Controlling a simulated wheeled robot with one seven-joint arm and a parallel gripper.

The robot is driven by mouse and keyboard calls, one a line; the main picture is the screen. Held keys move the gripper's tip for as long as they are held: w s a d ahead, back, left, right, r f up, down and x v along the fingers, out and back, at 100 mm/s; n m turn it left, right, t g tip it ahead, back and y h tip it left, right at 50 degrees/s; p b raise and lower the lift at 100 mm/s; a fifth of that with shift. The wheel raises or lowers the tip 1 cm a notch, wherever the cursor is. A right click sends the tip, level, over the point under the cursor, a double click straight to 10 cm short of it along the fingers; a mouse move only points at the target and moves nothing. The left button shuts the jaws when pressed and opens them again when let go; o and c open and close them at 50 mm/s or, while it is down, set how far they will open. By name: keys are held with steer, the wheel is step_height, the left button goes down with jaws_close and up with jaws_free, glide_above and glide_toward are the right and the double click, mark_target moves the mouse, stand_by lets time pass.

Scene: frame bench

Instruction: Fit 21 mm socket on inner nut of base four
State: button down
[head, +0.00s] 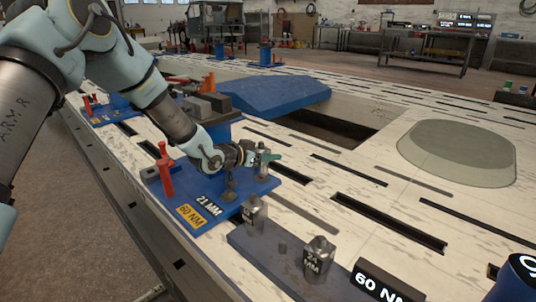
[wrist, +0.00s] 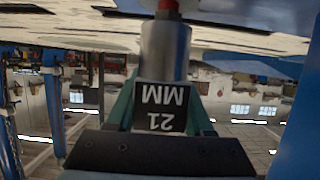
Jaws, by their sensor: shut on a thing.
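My gripper (head: 264,158) is shut on a steel socket (wrist: 166,50) with a black label reading 21 MM, upside down in the wrist view. Its green fingers clasp the labelled part. A red piece (wrist: 168,5) shows at the socket's far end; I cannot tell whether they touch. In the head view my gripper is over the blue base (head: 215,215) labelled 21 MM and 60 NM. A dark upright stud or nut (head: 230,186) shows on that base below my wrist. Which nut is the inner one is hard to tell.
Two more steel sockets, one nearer the base (head: 254,213) and one in front (head: 318,259), stand on a dark blue rack (head: 270,250). A red lever (head: 165,172) rises at the base's left. A 60 NM sign (head: 385,285) stands front right. The slotted bench extends right.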

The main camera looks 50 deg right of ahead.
steer(key=shift+f, duration=0.45)
steer(key=shift+c, duration=1)
jaws_free()
steer(key=p+v, duration=0.2)
steer(key=v, duration=0.8)
steer(key=shift+a+p, duration=0.3)
steer(key=shift+a, duration=0.1)
steer(key=shift+r, duration=0.15)
